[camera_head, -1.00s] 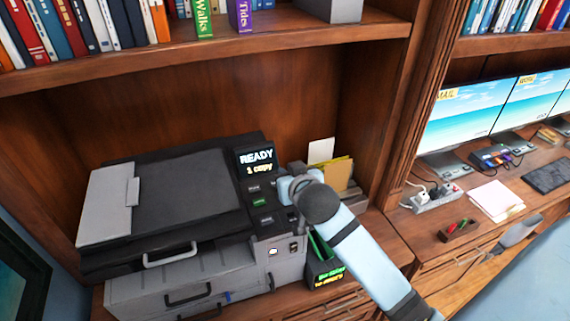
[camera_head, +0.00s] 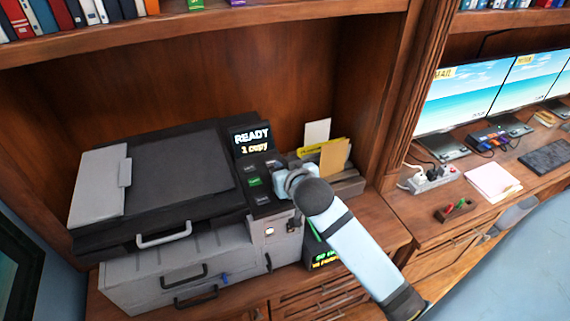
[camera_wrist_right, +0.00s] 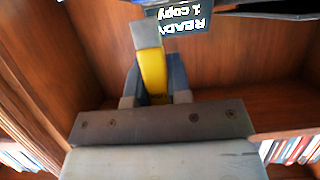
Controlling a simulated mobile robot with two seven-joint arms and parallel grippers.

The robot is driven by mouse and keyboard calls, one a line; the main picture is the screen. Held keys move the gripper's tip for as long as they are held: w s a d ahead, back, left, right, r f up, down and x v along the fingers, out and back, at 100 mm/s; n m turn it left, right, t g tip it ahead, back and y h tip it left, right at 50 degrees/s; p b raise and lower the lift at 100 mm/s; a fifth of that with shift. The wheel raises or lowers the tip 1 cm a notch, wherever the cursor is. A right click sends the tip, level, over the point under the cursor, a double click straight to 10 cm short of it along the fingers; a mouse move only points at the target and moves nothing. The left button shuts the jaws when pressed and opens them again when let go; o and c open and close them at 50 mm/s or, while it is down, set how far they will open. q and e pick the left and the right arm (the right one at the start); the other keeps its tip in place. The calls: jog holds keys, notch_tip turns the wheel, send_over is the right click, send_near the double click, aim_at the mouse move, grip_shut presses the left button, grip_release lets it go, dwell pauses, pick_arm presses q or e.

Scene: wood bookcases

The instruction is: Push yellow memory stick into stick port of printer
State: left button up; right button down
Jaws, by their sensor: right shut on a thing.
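The grey and black printer (camera_head: 180,185) stands on the bookcase's lower surface, its screen (camera_head: 252,140) reading "READY 1 copy". My right gripper (camera_head: 279,172) is over the printer's right front corner, by the control panel. In the right wrist view it is shut on the yellow memory stick (camera_wrist_right: 152,70), whose grey plug end (camera_wrist_right: 145,35) points up in the picture toward the printer. The printer's screen also shows there (camera_wrist_right: 182,18). In the head view the stick is hidden, and my wrist partly covers the front panel. I cannot make out the stick port. My left gripper is not in view.
A power strip (camera_head: 432,178) and monitors (camera_head: 465,105) are on the right desk. A shelf (camera_head: 220,38) runs above.

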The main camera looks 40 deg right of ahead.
jog(key=shift+f, duration=0.45)
jog(key=shift+p, duration=0.35)
dwell(0.9)
jog(key=shift+p, duration=0.6)
dwell(0.4)
jog(key=shift+f+b, duration=0.55)
jog(key=shift+f, duration=0.95)
jog(key=c, duration=1)
grip_release()
